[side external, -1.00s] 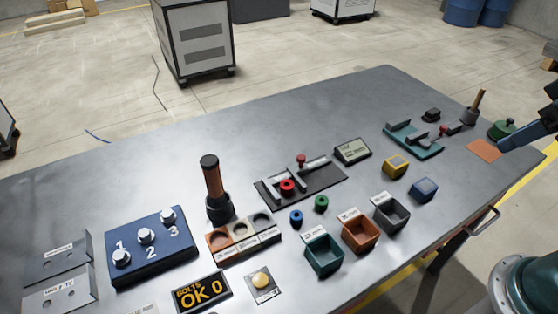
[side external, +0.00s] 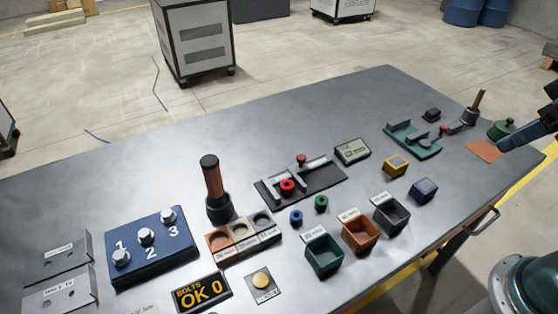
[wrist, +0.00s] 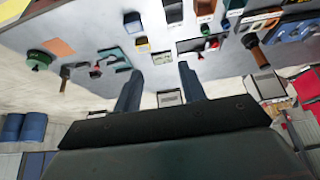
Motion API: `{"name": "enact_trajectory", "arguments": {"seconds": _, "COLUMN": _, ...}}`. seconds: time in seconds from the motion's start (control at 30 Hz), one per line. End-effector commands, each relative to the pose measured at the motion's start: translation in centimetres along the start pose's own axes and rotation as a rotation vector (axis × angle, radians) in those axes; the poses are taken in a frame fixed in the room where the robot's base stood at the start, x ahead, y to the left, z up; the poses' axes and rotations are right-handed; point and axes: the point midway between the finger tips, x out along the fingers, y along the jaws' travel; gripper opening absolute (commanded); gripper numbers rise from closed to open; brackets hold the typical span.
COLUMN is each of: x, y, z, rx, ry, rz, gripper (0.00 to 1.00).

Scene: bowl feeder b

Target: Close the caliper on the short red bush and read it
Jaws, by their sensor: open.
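The short red bush (side external: 287,187) sits at the caliper (side external: 322,183), a dark plate with pale jaws near the middle of the bench. I cannot tell whether both jaws touch it. A red knob (side external: 301,160) stands at the caliper's back edge. The grey display (side external: 352,150) lies right of it, its reading too small to make out. My gripper (side external: 522,135) is at the far right, away from the caliper. In the wrist view my gripper (wrist: 158,80) has its two fingers wide apart and empty. The caliper (wrist: 190,45) shows beyond them, upside down.
Blue (side external: 296,217) and green (side external: 321,203) bushes stand before the caliper. Teal (side external: 323,256), orange (side external: 360,234) and grey (side external: 391,213) bins line the front. A teal fixture (side external: 415,142) lies right. The back of the bench is clear.

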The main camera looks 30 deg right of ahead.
Motion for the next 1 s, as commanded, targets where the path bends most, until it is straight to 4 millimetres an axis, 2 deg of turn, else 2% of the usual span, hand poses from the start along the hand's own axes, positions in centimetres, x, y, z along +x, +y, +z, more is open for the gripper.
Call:
{"name": "enact_trajectory", "arguments": {"seconds": 0.27, "x": 0.0, "y": 0.0, "z": -0.2, "rx": -0.003, "ry": -0.002, "rz": -0.001, "gripper": 0.45}}
{"name": "enact_trajectory", "arguments": {"seconds": 0.47, "x": -0.1, "y": -0.2, "z": -1.6, "rx": -0.031, "ry": -0.021, "rz": -0.006, "gripper": 0.45}}
{"name": "enact_trajectory", "arguments": {"seconds": 0.77, "x": 0.5, "y": -1.2, "z": -6.9, "rx": -0.134, "ry": -0.088, "rz": -0.025, "gripper": 0.45}}
{"name": "enact_trajectory", "arguments": {"seconds": 1.0, "x": 2.0, "y": -2.5, "z": -11.7, "rx": -0.231, "ry": -0.150, "rz": -0.046, "gripper": 0.45}}
